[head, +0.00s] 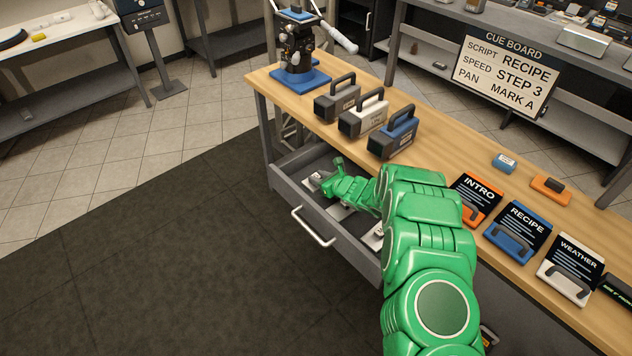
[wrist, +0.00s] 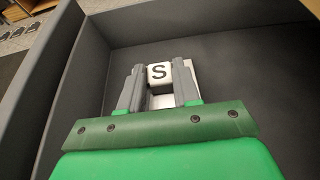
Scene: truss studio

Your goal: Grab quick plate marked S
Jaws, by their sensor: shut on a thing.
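The quick plate marked S (wrist: 158,73) is a white piece with a black letter S, seen between my two grey fingers in the wrist view. My gripper (wrist: 158,88) is shut on it, inside the open grey drawer (wrist: 262,72). In the head view my green arm reaches down into the drawer (head: 281,187), and my gripper (head: 335,185) is at its left part. The plate's lower part and the grip itself are hidden by my arm in the head view.
The wooden table (head: 440,150) stands above the drawer. It bears a grey case, a white case and a blue case (head: 395,132), and several script cards such as the Recipe card (head: 518,230). Drawer walls stand close around my gripper. The dark floor (head: 180,260) at the left is clear.

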